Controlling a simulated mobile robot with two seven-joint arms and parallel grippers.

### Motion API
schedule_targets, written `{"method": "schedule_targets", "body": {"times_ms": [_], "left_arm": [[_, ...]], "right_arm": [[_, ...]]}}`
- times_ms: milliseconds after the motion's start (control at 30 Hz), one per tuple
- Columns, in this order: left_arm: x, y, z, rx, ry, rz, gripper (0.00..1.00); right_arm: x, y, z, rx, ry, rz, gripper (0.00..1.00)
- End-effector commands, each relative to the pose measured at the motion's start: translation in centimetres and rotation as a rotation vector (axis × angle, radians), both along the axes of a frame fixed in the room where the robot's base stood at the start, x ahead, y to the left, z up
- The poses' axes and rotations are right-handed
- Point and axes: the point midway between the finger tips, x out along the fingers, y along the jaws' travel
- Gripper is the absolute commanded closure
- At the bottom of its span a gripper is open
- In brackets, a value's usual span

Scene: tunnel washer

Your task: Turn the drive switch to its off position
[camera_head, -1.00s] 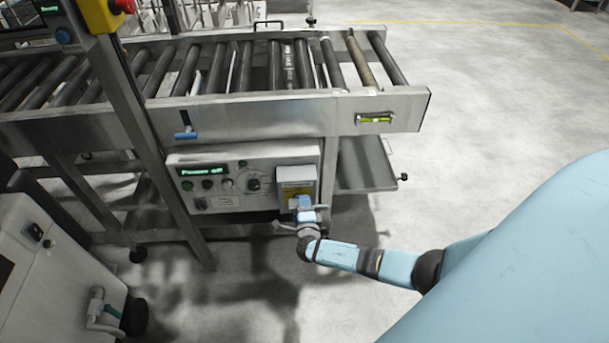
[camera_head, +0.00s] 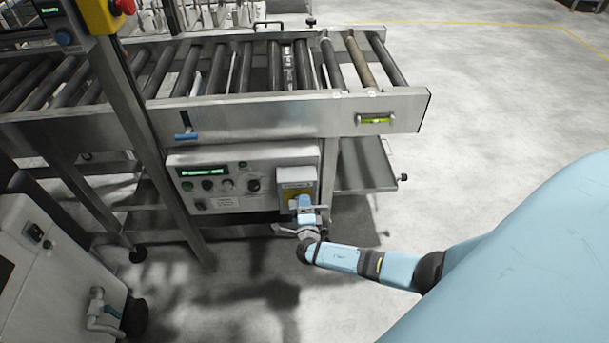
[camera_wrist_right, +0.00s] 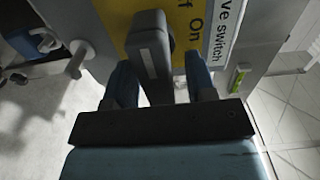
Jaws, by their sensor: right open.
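The drive switch is a grey box (camera_head: 297,178) with a yellow face plate, at the right end of the control panel under the roller conveyor. In the right wrist view its dark grey handle (camera_wrist_right: 154,58) stands out from the yellow plate (camera_wrist_right: 185,14), which reads "On" and a partly covered "Off". My right gripper (camera_wrist_right: 163,82) is open, one blue finger on each side of the handle. I cannot tell whether either finger touches it. In the head view the right gripper (camera_head: 304,202) is in front of the box and hides the handle. My left gripper is not in view.
The white control panel (camera_head: 225,186) has a green display, buttons and a knob beside the switch. The roller conveyor (camera_head: 250,112) runs above, with a metal shelf (camera_head: 368,165) at right. A white machine (camera_head: 38,265) stands at lower left. The floor at right is clear.

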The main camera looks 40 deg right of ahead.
Motion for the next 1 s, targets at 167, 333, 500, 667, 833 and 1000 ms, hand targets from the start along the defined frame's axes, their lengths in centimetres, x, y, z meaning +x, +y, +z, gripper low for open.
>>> {"method": "schedule_targets", "body": {"times_ms": [167, 333, 500, 667, 833, 1000], "left_arm": [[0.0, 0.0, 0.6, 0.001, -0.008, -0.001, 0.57], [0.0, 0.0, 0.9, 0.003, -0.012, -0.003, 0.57], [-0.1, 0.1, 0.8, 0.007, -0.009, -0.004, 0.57], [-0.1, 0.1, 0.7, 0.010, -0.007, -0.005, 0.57], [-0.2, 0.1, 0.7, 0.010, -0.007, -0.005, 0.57], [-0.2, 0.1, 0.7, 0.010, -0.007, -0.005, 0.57]], "right_arm": [[-2.9, 1.7, 0.0, 0.002, 0.003, 0.002, 0.49], [-6.3, 3.8, 0.0, 0.002, 0.002, 0.000, 0.49], [-9.1, 5.6, 0.0, 0.001, 0.002, -0.001, 0.49], [-10.6, 6.5, 0.0, -0.001, 0.001, -0.001, 0.49], [-11.2, 6.8, 0.0, -0.001, 0.000, -0.001, 0.49], [-11.1, 6.8, 0.0, -0.001, 0.000, -0.001, 0.49]]}}
